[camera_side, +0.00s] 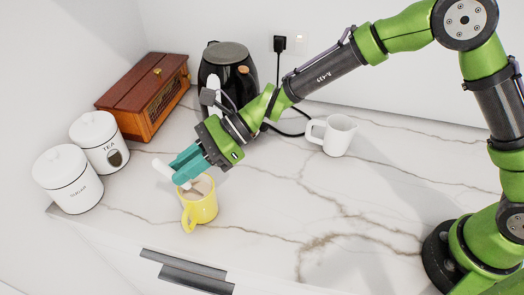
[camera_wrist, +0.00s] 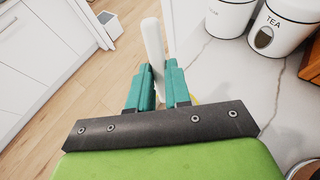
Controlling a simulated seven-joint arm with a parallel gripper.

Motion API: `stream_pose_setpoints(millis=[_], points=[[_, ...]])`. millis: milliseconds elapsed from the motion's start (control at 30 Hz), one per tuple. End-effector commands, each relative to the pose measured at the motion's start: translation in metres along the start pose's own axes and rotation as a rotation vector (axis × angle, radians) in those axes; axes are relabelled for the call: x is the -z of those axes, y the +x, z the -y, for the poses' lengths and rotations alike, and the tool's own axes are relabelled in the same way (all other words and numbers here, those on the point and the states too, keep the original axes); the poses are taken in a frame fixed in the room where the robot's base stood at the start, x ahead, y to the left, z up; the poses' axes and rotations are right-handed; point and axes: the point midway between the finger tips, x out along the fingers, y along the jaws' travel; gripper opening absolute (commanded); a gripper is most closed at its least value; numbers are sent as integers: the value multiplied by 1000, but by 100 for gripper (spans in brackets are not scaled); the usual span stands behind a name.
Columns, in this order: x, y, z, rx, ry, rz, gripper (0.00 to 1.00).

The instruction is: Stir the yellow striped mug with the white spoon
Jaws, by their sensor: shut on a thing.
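The yellow mug (camera_side: 202,211) stands upright near the front edge of the counter, its handle toward the front. Brownish contents show in its opening; its stripes cannot be made out. My gripper (camera_side: 181,171), with teal fingers, is just above the mug's rim, at its upper left. It is shut on the white spoon (camera_side: 161,167), whose handle end sticks out to the left. In the wrist view the spoon (camera_wrist: 152,45) stands up between the fingers (camera_wrist: 158,88). The fingers hide part of the spoon, and I cannot clearly tell how deep its lower end sits in the mug.
White sugar (camera_side: 68,182) and tea (camera_side: 99,143) canisters stand left of the mug. The marble counter (camera_side: 300,215) is clear right of the mug.

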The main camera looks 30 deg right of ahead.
Motion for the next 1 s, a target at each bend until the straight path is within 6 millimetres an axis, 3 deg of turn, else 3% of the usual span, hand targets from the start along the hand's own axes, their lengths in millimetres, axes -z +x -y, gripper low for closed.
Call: stream_pose_setpoints(millis=[500,1000], points=[[-5,6,6,-1,-3,1,0],[-44,7,6,-1,-4,1,0]])
